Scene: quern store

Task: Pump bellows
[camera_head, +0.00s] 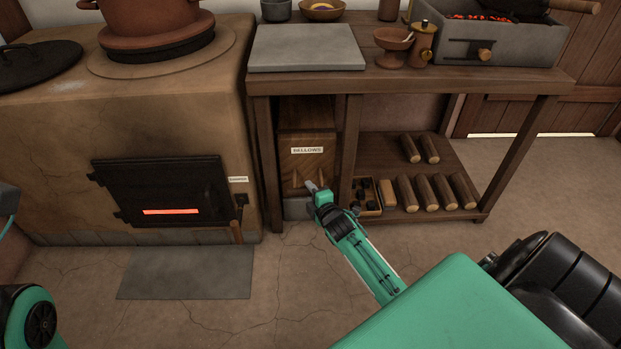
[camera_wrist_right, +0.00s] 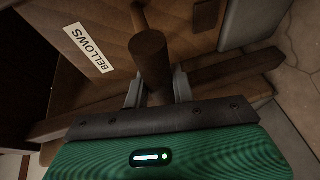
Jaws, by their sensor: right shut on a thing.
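The bellows (camera_head: 307,135) is a wooden box with a white BELLOWS label, standing under the left end of the wooden table. In the right wrist view the bellows (camera_wrist_right: 105,25) fills the upper left, and its round wooden handle (camera_wrist_right: 150,58) sticks out towards the camera. My right gripper (camera_head: 313,187) is at the lower front of the bellows. In the right wrist view its two grey fingers (camera_wrist_right: 157,90) are on either side of the handle, shut on it. My left gripper is out of view; only part of the left arm shows at the left edge.
The clay stove (camera_head: 60,120) with a black, glowing firebox door (camera_head: 165,190) stands to the left. Several logs (camera_head: 425,192) lie on the table's lower shelf, beside a small crate (camera_head: 371,211). A table leg (camera_head: 353,130) stands just right of the bellows.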

